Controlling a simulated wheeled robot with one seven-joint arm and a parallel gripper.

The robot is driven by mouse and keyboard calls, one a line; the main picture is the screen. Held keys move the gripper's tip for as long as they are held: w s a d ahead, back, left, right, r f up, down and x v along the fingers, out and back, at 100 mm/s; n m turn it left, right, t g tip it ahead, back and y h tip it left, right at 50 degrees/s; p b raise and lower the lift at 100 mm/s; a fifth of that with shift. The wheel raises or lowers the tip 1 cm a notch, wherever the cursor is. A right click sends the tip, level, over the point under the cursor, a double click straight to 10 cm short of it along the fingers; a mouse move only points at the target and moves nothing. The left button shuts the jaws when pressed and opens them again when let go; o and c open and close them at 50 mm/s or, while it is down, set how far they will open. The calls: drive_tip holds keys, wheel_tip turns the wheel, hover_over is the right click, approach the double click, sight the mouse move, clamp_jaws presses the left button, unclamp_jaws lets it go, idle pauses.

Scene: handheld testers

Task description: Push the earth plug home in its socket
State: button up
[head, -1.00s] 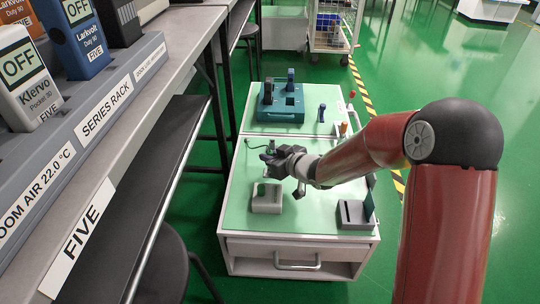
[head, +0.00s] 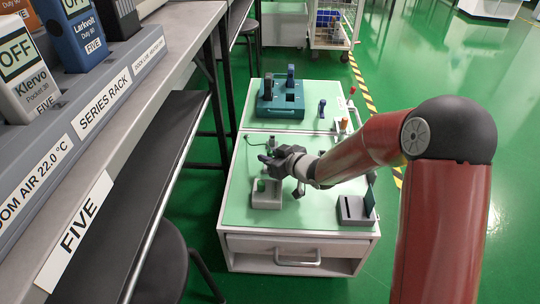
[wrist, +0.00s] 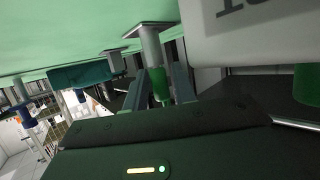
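A pale grey block (head: 266,200) stands on the green-topped cart with a green plug-like piece (head: 261,185) upright in it. In the wrist view, which is upside down, the block (wrist: 250,30) fills the upper right, with part of a green piece (wrist: 307,85) at the right edge. A grey post (wrist: 150,45) with a green end (wrist: 159,88) shows between the finger lines. I cannot tell its depth. My gripper (head: 266,161) is above the cart, just behind the block. Its fingers look apart, with nothing clearly held. How far the plug is seated cannot be seen.
A teal holder (head: 280,112) with blue testers stands at the cart's back. A dark grey box (head: 352,212) with an upright green panel is at the front right. The bench rack (head: 100,85) is at left.

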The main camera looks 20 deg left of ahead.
drive_tip(key=shift+o, duration=1.2)
drive_tip(key=p+v, duration=0.1)
drive_tip(key=v, duration=0.5)
drive_tip(key=shift+s+d+r+p, duration=0.1)
drive_tip(key=shift+d+r+p, duration=0.1)
drive_tip(key=shift+d+p, duration=0.1)
drive_tip(key=shift+s+d+r, duration=0.1)
drive_tip(key=shift+s+d, duration=0.25)
drive_tip(key=shift+d, duration=0.05)
